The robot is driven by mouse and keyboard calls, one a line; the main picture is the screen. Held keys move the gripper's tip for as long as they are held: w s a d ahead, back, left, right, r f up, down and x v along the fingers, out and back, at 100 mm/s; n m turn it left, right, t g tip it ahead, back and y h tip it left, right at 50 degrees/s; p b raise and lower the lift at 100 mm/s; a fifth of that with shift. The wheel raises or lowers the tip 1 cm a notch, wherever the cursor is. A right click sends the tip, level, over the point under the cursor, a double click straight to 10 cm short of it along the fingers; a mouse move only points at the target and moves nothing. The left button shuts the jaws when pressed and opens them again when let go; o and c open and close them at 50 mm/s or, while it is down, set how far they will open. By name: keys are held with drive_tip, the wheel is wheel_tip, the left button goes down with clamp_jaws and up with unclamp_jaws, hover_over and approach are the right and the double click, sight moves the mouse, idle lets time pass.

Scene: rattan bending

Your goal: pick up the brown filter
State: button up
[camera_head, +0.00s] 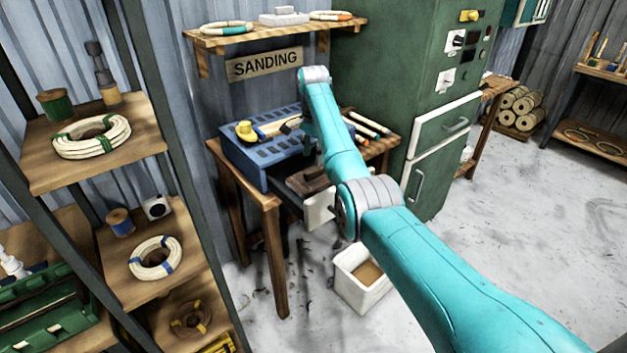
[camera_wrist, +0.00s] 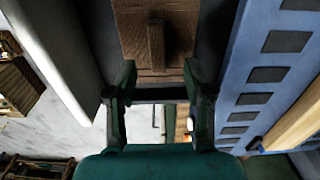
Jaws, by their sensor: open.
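The brown filter (camera_wrist: 128,22) is a flat brown panel with a raised bar-like handle (camera_wrist: 156,46) on it. In the wrist view it is at the top centre, in a dark drawer-like recess. In the head view the filter (camera_head: 308,181) sits in a pulled-out drawer with a pale front (camera_head: 319,211), below the blue slotted box (camera_head: 262,153). My gripper (camera_wrist: 159,70) is open. Its two dark green fingers point at the filter's near end, one on either side of the handle's line. Nothing is held. I cannot tell the gap to the handle.
The blue box stands close along the right side in the wrist view, with the pale drawer front (camera_wrist: 62,50) on the left. A wooden table (camera_head: 271,199) bears the box. A white bin (camera_head: 358,292) stands on the floor. Shelves (camera_head: 75,160) with coils stand left; a green cabinet (camera_head: 400,70) stands behind.

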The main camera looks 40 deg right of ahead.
sight(314, 170)
drive_tip(key=shift+s+f, duration=0.15)
drive_tip(key=shift+f, duration=3.05)
clamp_jaws()
